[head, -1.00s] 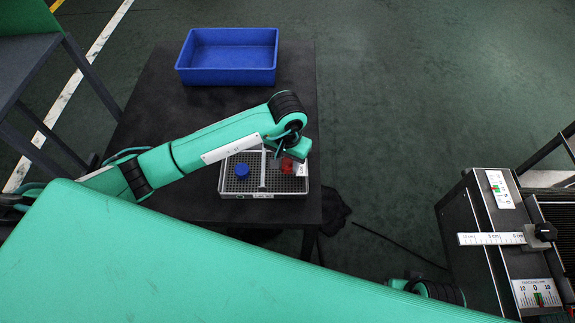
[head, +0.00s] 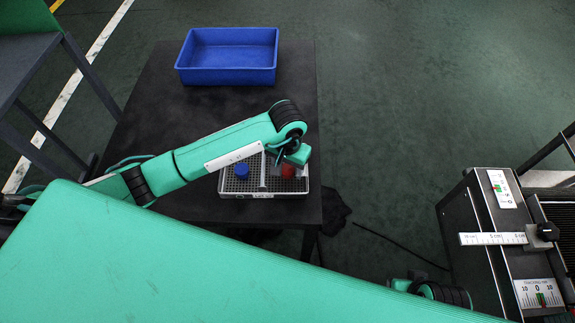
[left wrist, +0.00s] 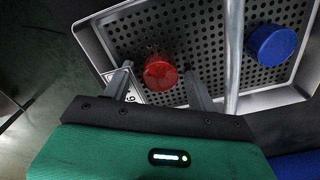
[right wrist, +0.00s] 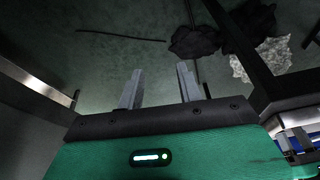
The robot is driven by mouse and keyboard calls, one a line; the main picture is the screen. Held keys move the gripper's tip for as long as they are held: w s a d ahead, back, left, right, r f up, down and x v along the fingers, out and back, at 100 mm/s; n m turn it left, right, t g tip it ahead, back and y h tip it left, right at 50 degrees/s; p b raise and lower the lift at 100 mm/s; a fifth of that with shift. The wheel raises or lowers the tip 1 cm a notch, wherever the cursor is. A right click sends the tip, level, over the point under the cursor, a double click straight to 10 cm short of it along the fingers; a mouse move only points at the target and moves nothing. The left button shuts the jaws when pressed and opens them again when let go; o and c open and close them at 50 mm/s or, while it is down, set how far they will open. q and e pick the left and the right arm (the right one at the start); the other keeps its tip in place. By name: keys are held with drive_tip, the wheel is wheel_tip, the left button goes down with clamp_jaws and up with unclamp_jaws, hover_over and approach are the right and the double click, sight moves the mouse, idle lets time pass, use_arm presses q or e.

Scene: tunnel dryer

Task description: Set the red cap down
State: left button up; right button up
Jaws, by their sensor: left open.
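The red cap (left wrist: 160,73) rests on the perforated floor of the metal tray (left wrist: 90,38), in the compartment with a small white label. It also shows in the head view (head: 288,171), just below my left gripper. My left gripper (left wrist: 160,78) is open, its fingers spread to either side of the red cap with gaps, apart from it. A blue cap (left wrist: 272,45) lies in the other compartment, across the metal divider (left wrist: 234,50). My right gripper (right wrist: 158,78) is open and empty above the floor, away from the tray.
The tray stands near the front right of a dark table (head: 150,100). An empty blue bin (head: 228,76) is at the table's back. A machine with a ruler scale (head: 490,239) stands at the right.

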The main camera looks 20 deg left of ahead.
sight(287, 168)
use_arm(q)
drive_tip(key=shift+r, duration=0.2)
wheel_tip(287, 168, up, 3)
drive_tip(key=shift+w+r, duration=0.1)
wheel_tip(287, 168, up, 9)
drive_tip(key=shift+p, duration=0.3)
use_arm(e)
drive_tip(key=shift+x, duration=0.75)
drive_tip(key=shift+s+f, duration=0.1)
drive_tip(key=shift+s+f, duration=0.1)
drive_tip(key=shift+s, duration=0.2)
